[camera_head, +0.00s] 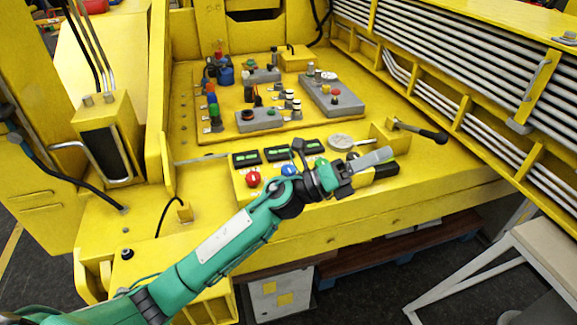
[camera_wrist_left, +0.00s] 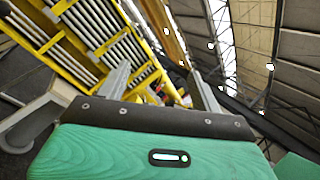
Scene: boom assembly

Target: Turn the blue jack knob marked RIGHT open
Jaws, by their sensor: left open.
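A blue knob (camera_head: 288,169) sits on the front panel of the yellow machine, to the right of a red knob (camera_head: 253,179). Any marking on it is too small to read. My left gripper (camera_head: 382,157) is to the right of the blue knob and apart from it, over the front edge of the yellow deck. Its wrist is close beside the knob in the picture. The wrist view shows its two grey fingers (camera_wrist_left: 160,75) spread with nothing between them. My right gripper is not in view.
Three small green-lit displays (camera_head: 277,153) stand behind the knobs. A round grey disc (camera_head: 341,141) and a black-handled lever (camera_head: 423,131) lie farther right. A board with several coloured valves (camera_head: 262,90) is behind. A pale stool (camera_head: 545,245) stands at lower right.

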